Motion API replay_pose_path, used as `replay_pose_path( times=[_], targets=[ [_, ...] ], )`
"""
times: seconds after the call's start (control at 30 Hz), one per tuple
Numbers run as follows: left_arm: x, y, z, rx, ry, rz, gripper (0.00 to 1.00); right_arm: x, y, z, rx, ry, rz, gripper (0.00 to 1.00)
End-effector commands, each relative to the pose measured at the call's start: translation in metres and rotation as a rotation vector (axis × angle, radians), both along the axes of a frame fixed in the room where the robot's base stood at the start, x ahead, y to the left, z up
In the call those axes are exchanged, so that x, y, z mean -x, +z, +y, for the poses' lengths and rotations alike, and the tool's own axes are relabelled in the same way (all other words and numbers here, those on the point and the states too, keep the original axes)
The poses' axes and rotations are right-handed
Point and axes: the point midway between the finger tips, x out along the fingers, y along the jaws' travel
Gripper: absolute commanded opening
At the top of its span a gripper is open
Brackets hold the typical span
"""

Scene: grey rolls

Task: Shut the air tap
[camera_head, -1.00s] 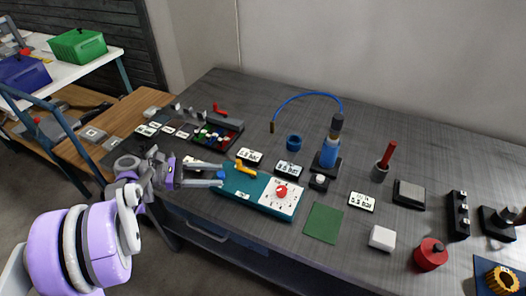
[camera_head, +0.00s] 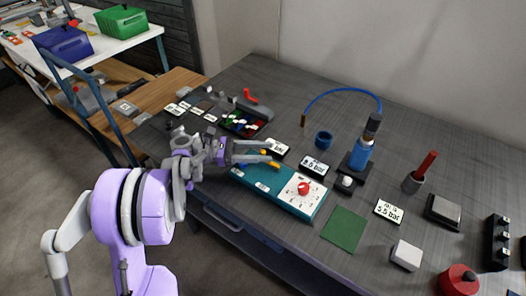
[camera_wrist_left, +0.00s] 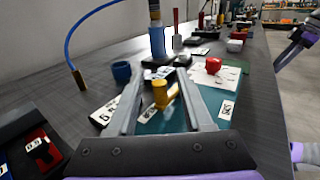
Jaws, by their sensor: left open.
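The air tap appears to be the yellow lever (camera_wrist_left: 162,94) on the teal board (camera_head: 250,177), which also carries a white dial with a red knob (camera_head: 304,188). My left gripper (camera_head: 270,151) is open, its two long grey fingers reaching over the board's left end. In the wrist view, the yellow lever stands between the open fingers (camera_wrist_left: 162,75), with no clear contact on either side. In the head view the fingers partly cover it; a yellow piece (camera_head: 272,164) shows beside the lower finger.
A blue cup (camera_head: 324,139), a blue bottle-like pump (camera_head: 361,152) with a blue hose, and reading cards stand behind the board. A dark tray with coloured parts (camera_head: 240,122) lies to the left. A green mat (camera_head: 344,228) and white block (camera_head: 407,255) lie to the right.

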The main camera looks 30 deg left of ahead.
Motion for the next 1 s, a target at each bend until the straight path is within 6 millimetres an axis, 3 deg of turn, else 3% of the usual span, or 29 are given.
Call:
replay_pose_path(
  times=[0.33,0.6,0.63,1.0],
  targets=[
    [-0.0022,0.0000,-0.0037,0.000,0.001,0.000,0.51,-0.0001,-0.0002,0.0000,0.000,0.000,0.000,0.51],
    [-0.0021,0.0000,-0.0036,0.000,0.001,0.000,0.02,-0.0001,-0.0002,0.0000,0.000,0.000,0.000,0.51],
    [-0.0021,0.0000,-0.0036,0.000,0.001,0.000,0.00,-0.0001,-0.0002,0.0000,0.000,0.000,0.000,0.51],
    [-0.0014,-0.0001,-0.0035,0.000,0.013,-0.001,0.00,0.0000,-0.0002,0.0000,0.000,0.000,0.000,0.51]
  ],
)
